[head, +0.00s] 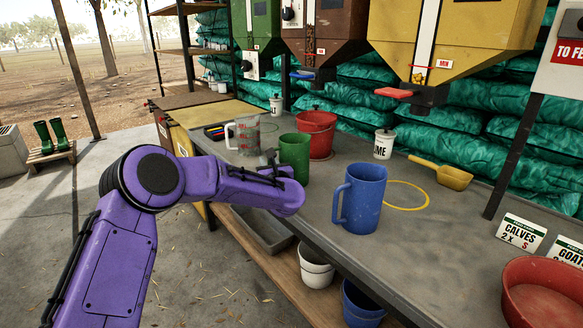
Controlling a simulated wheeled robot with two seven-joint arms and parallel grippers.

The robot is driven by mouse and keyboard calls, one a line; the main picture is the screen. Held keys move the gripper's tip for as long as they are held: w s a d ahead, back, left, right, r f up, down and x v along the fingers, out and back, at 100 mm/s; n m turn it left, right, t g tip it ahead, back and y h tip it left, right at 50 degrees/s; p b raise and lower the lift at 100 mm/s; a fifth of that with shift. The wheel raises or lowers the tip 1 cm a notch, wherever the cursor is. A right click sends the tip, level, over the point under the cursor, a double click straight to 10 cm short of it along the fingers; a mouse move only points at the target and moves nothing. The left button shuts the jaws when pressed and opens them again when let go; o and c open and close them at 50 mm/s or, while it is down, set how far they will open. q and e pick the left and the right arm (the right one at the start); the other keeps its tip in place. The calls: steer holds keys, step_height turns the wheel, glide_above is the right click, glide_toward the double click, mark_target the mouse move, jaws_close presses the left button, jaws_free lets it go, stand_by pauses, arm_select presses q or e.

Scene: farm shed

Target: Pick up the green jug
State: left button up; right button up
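The green jug (295,152) stands upright on the grey bench (310,214), left of the blue jug. My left arm comes in from the left, and its dark gripper (277,173) is at the near left side of the green jug, overlapping its lower part in the picture. The fingertips are small and partly hidden by my purple wrist, so I cannot tell if they are open or touch the jug. The green jug's handle is not clearly visible. My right gripper is not in view.
A blue jug (364,199) stands to the right, with a yellow ring (407,196) behind it. A clear measuring jug (246,136) and a red bucket (316,134) stand near the green jug. A yellow scoop (450,177), white pot (384,145) and red bowl (543,290) are farther right.

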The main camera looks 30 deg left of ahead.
arm_select(q)
jaws_close()
stand_by(1.4)
